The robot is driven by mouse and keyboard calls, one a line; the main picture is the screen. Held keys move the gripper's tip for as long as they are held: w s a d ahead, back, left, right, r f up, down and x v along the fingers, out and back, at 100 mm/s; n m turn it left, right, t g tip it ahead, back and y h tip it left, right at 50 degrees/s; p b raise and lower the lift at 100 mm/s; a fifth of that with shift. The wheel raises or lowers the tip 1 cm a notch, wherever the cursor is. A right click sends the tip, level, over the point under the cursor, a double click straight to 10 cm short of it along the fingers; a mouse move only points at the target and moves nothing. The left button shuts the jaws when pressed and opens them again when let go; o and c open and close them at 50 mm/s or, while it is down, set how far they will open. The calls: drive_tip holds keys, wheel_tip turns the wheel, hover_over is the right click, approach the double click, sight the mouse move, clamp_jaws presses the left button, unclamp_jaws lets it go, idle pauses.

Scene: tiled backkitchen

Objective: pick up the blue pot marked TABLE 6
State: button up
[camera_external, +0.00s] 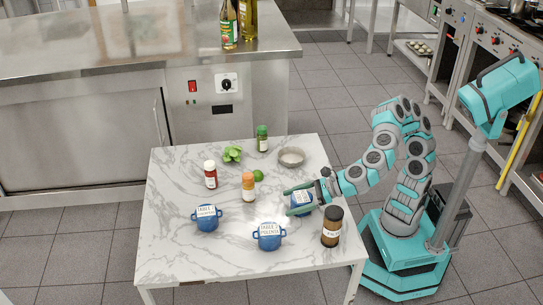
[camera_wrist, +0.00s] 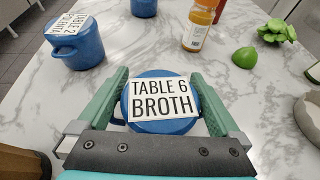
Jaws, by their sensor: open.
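The blue pot marked TABLE 6 BROTH (camera_wrist: 158,126) stands upright on the marble table, its label facing up in the wrist view. In the external view the pot (camera_external: 301,209) is partly hidden by my gripper. My gripper (camera_wrist: 160,73) is open, with one green finger on each side of the pot. The fingers reach past the pot's sides at about lid height. I cannot tell whether they touch it. A blue pot marked POLENTA (camera_external: 269,237) stands at the table's front and also shows in the wrist view (camera_wrist: 77,48). A third blue pot (camera_external: 206,221) stands further left, its label too small to read.
A dark-lidded jar (camera_external: 332,228) stands close to my gripper. An orange bottle (camera_external: 248,187), a red bottle (camera_external: 210,176), a lime (camera_external: 258,176), green leaves (camera_external: 232,154), a green-capped jar (camera_external: 262,139) and a shallow bowl (camera_external: 291,157) stand behind. The table's left side has free room.

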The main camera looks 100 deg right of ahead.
drive_tip(key=c, duration=1.4)
drive_tip(key=shift+r, duration=0.1)
